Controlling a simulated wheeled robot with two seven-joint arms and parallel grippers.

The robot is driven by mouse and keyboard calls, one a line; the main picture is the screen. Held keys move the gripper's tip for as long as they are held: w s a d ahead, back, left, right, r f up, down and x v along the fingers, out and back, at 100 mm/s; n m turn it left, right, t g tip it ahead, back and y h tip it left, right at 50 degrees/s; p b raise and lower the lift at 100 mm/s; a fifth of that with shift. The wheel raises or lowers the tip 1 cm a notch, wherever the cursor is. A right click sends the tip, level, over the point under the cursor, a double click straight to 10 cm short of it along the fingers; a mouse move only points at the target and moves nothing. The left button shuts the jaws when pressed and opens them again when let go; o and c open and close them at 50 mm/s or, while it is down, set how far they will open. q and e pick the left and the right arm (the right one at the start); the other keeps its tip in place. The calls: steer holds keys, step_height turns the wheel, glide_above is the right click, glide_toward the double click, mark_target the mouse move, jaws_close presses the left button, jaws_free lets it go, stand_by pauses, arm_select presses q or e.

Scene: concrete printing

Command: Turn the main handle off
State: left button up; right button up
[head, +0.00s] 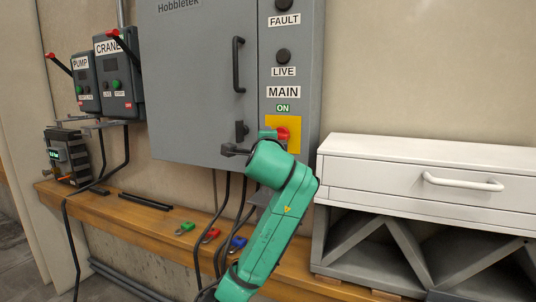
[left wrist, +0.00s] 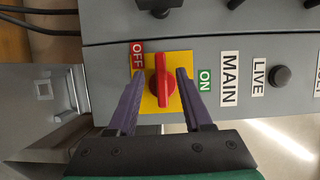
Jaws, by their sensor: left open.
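The red main handle (head: 284,133) sits on a yellow plate (head: 295,122) on the grey cabinet, under the MAIN label and a green ON label. In the left wrist view the red handle (left wrist: 160,82) lies between the OFF label (left wrist: 137,54) at left and the ON label (left wrist: 204,80) at right, its long side running up and down the picture. My left gripper (left wrist: 160,76) is open, with one dark finger on each side of the handle; contact is not clear. In the head view my green arm hides most of the gripper. My right gripper is not in view.
The cabinet door (head: 198,80) has a dark pull handle (head: 238,64). PUMP (head: 87,80) and CRANE (head: 118,82) switch boxes hang at left. Colored padlocks lie on the wooden shelf (head: 145,215) below. A white drawer unit (head: 430,180) stands at right.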

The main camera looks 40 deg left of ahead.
arm_select(q)
steer(key=b+v, duration=0.2)
steer(key=v, duration=0.7)
steer(key=shift+s, duration=0.1)
steer(key=shift+d, duration=0.1)
